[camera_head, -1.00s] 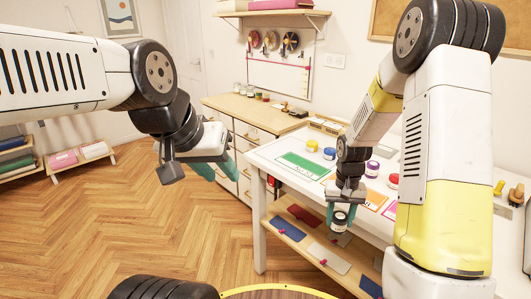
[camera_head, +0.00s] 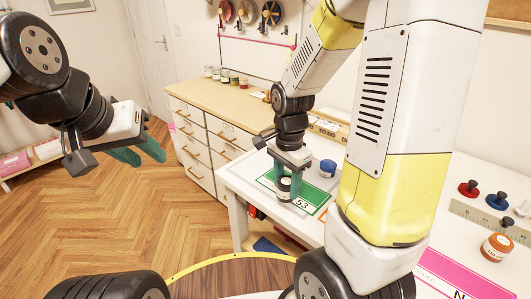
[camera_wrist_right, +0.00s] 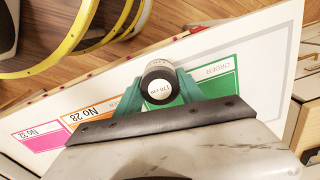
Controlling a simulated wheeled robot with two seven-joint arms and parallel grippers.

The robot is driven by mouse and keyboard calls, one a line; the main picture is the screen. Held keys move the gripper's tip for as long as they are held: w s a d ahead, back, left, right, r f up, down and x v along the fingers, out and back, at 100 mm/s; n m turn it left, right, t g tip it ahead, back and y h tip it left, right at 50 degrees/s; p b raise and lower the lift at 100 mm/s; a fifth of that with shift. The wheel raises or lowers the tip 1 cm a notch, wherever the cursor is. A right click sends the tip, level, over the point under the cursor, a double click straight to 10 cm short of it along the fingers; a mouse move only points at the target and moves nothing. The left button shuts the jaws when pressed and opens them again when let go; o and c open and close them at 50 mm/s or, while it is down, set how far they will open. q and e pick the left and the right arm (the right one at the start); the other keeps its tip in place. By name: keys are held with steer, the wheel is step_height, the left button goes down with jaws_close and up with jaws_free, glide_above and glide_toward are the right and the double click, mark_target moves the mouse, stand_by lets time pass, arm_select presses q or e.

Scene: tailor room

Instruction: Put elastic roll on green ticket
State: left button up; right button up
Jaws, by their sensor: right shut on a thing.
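The elastic roll, a dark roll with a white labelled end (camera_head: 284,189), is held between the teal fingers of my right gripper (camera_head: 287,184). In the right wrist view the roll (camera_wrist_right: 159,84) sits between both fingertips of the gripper (camera_wrist_right: 160,88). The green ticket (camera_head: 316,193) lies on the white table, partly hidden by the gripper and roll. In the head view the roll overlaps the ticket; its height above it is unclear. The ticket also shows in the right wrist view (camera_wrist_right: 220,80), beside the roll. My left gripper (camera_head: 138,153) is empty and open over the floor.
A blue roll (camera_head: 328,168) stands near the ticket's right side. In the right wrist view an orange ticket (camera_wrist_right: 92,120) and a pink ticket (camera_wrist_right: 42,136) lie along the white table (camera_wrist_right: 262,50). An orange roll (camera_head: 498,247) stands at the right. A wooden drawer cabinet (camera_head: 205,140) stands behind.

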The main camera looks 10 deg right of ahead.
steer(key=w, duration=0.5)
steer(key=w+f, duration=0.1)
steer(key=w, duration=0.4)
steer(key=w+d, duration=0.1)
steer(key=w, duration=0.4)
steer(key=shift+w+f, duration=0.2)
steer(key=shift+w, duration=0.05)
steer(key=shift+w+d+f, duration=0.1)
steer(key=shift+w+f, duration=0.15)
steer(key=shift+f, duration=1.5)
steer(key=o, duration=1.3)
steer(key=shift+f, duration=0.15)
steer(key=shift+o, duration=0.2)
